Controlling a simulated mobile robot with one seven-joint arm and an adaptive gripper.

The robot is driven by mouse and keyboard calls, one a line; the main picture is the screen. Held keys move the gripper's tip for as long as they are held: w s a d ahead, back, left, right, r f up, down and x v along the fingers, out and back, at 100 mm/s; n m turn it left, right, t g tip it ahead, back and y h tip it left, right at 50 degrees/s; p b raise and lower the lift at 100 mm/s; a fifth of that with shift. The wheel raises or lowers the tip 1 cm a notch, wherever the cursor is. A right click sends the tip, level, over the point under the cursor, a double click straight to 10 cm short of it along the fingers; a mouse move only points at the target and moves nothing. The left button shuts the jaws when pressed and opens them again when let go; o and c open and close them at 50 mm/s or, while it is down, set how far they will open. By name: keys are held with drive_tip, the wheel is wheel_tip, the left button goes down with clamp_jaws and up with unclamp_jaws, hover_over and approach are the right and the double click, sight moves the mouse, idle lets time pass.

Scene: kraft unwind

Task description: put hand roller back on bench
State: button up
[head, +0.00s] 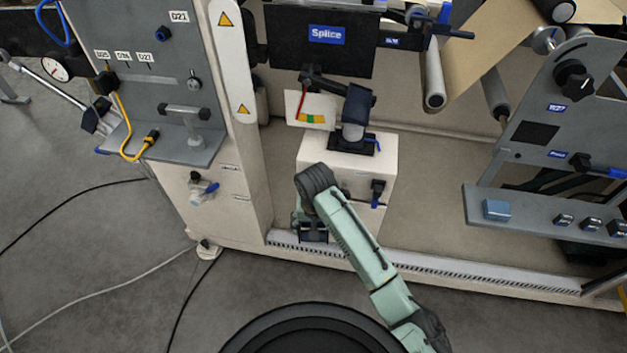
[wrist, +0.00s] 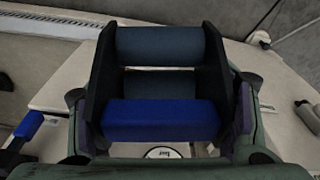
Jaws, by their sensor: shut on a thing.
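My gripper (wrist: 162,108) is shut on the hand roller (wrist: 158,82), which sits between its two fingers in the wrist view. The roller has black side plates, dark blue-grey cylinders and a bright blue bar nearest the camera. In the head view my gripper is mostly hidden behind my green arm; a dark part, apparently the held roller (head: 313,233), shows low beside the machine's lower ledge. The task's bench is not clearly identifiable; a cream pedestal (head: 342,188) stands just beyond my arm, with a dark-headed device on top.
A grey shelf (head: 205,150) carries a fixture and yellow cable at left. Another grey shelf (head: 540,222) holds a blue block (head: 496,210) and several knobs at right. A perforated strip (head: 430,268) edges the machine base. Cables cross the floor at left.

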drive_tip(key=f, duration=0.3)
drive_tip(key=shift+s, duration=0.35)
drive_tip(key=shift+w+a+r, duration=0.1)
drive_tip(key=shift+w, duration=0.1)
drive_tip(key=shift+s, duration=0.1)
